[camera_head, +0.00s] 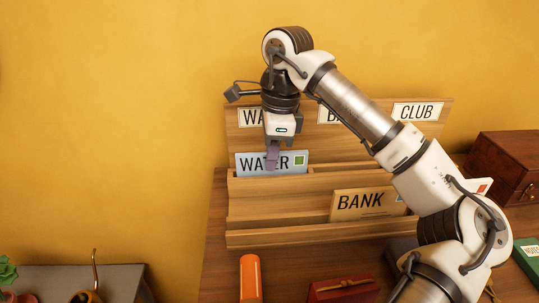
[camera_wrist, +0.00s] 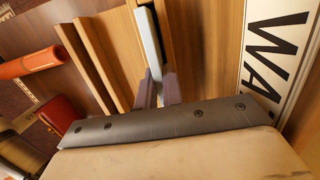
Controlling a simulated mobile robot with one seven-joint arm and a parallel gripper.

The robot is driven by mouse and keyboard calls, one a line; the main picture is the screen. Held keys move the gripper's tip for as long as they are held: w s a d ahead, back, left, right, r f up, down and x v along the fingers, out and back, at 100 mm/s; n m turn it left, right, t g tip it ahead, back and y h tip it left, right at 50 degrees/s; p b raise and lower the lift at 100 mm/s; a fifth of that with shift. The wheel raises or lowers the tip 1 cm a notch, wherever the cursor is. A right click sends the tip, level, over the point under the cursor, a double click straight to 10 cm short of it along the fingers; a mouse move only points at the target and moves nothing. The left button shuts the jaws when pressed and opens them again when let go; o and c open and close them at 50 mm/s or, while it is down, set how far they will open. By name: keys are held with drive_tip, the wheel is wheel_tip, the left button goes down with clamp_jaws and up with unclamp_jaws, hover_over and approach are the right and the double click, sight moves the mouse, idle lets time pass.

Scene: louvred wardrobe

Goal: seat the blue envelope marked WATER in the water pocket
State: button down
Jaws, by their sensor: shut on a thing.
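The blue envelope marked WATER (camera_head: 247,162) is upright at the left of the back row of the wooden letter rack, under a label that starts WA (camera_head: 250,117). My gripper (camera_head: 272,160) is shut on its top edge from above. The envelope's lower edge is hidden behind a wooden slat, so I cannot tell how deep it sits. In the wrist view the envelope (camera_wrist: 150,45) shows as a thin pale-blue edge between the fingers (camera_wrist: 158,88). The WA label (camera_wrist: 272,50) is on the back board to the right there.
A tan envelope marked BANK (camera_head: 361,203) stands in the rack's front row at the right. A CLUB label (camera_head: 417,112) is at the top right. An orange cylinder (camera_head: 250,279) and a red case (camera_head: 343,290) lie in front. A wooden box (camera_head: 505,165) stands at the right.

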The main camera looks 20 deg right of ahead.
drive_tip(key=shift+f, duration=0.3)
drive_tip(key=c, duration=1.5)
unclamp_jaws()
drive_tip(key=shift+r, duration=0.1)
drive_tip(key=shift+c, duration=0.2)
drive_tip(key=shift+a+r, duration=0.1)
drive_tip(key=shift+r, duration=0.25)
wheel_tip(320, 180, up, 12)
drive_tip(key=d, duration=0.1)
drive_tip(key=shift+s+d+f+b, duration=0.15)
drive_tip(key=shift+d+f+b, duration=0.1)
drive_tip(key=shift+b, duration=0.15)
